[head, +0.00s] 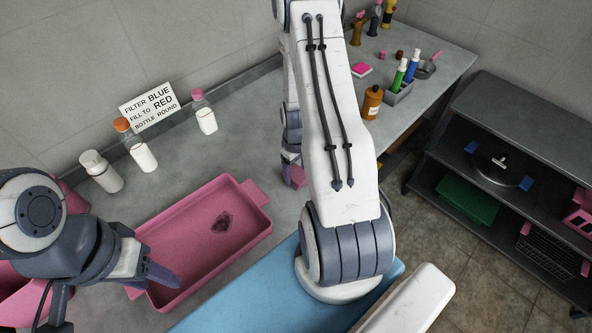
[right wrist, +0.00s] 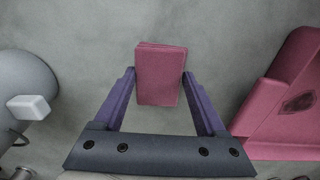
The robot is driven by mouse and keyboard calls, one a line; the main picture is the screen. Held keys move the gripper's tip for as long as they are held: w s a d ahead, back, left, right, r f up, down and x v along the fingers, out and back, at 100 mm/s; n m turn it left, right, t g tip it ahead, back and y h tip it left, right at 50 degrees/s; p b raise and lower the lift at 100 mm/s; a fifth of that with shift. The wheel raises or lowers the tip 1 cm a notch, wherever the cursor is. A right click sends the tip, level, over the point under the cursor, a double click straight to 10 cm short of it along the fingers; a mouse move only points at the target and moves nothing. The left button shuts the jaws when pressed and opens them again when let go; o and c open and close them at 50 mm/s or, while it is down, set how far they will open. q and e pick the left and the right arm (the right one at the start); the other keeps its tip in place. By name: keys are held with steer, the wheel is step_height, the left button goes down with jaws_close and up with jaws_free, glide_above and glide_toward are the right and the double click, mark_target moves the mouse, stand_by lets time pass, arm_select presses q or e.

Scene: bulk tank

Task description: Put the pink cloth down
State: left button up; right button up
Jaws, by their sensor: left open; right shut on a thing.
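The pink cloth (right wrist: 160,72), a folded block, is between the two fingers of my right gripper (right wrist: 160,90) in the right wrist view. In the head view the cloth (head: 297,178) shows small beside my right arm, partly hidden by it, over the grey counter (head: 285,215). I cannot tell whether it touches the counter. My right gripper is shut on it. My left gripper (head: 160,276) is open and empty, over the near left end of the pink tray (head: 262,190).
The tray, with a dark red patch inside, lies left of the cloth. Several bottles and a sign (head: 150,106) stand along the wall. A brown bottle (head: 372,102) and a grey caddy (head: 398,92) stand at the back right.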

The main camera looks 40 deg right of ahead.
steer(key=shift+f, duration=0.25)
steer(key=shift+f, duration=0.15)
steer(key=o, duration=1.4)
